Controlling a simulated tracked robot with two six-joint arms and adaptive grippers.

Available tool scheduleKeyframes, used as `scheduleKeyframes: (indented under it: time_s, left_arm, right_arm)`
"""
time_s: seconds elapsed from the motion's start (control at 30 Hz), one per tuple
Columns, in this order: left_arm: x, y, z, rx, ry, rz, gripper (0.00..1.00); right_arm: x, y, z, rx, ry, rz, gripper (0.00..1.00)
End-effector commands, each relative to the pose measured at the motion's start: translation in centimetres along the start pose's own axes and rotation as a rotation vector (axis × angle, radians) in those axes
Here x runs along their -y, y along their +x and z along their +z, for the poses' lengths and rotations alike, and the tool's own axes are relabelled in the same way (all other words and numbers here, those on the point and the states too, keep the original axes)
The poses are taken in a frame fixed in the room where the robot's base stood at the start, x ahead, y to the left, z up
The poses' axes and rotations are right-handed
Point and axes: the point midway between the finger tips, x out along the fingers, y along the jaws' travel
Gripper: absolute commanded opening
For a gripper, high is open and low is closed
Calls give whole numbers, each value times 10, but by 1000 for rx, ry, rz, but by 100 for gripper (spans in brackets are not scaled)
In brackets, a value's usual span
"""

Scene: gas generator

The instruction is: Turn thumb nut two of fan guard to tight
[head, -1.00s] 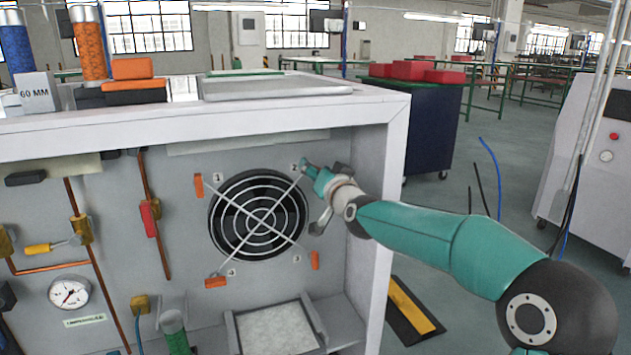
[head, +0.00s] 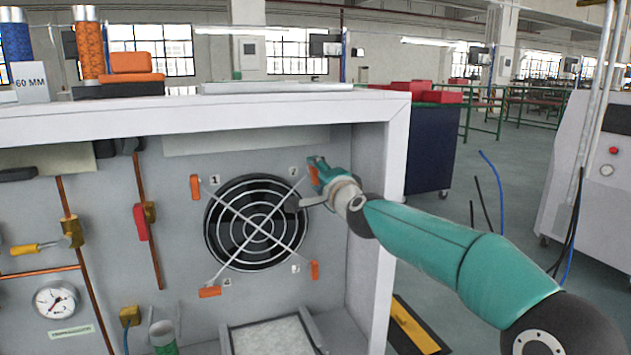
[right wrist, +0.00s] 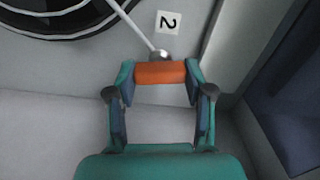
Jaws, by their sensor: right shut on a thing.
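Thumb nut two (head: 314,176) is an orange bar at the upper right arm of the round fan guard (head: 255,222), near the label 2. My right gripper (head: 317,173) is shut on it. In the right wrist view, the nut (right wrist: 161,73) lies crosswise between both fingertips of my right gripper (right wrist: 160,82), at the end of a guard rod. The nut stands nearly upright in the head view. Its thread is hidden. My left gripper is not in view.
Other orange nuts sit at the upper left (head: 195,187), lower right (head: 314,270) and lower left (head: 210,291). The cabinet's right side wall (head: 394,150) stands close beside my right arm. Copper pipes and a gauge (head: 56,300) are on the left.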

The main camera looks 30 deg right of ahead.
Motion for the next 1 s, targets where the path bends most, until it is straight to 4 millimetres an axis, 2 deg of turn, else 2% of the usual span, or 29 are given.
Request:
scheduleKeyframes:
  time_s: [0.33, 0.9, 0.93, 1.0]
  left_arm:
    - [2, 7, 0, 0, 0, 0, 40]
    - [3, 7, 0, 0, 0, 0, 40]
    - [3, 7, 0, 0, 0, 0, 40]
    - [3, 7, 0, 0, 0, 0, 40]
  right_arm:
    - [-4, 0, -1, -2, 169, 5, 17]
    - [-6, 1, -1, -3, 204, 8, 17]
    - [-6, 1, -1, -3, 204, 8, 57]
    - [-6, 1, -1, -3, 204, 8, 68]
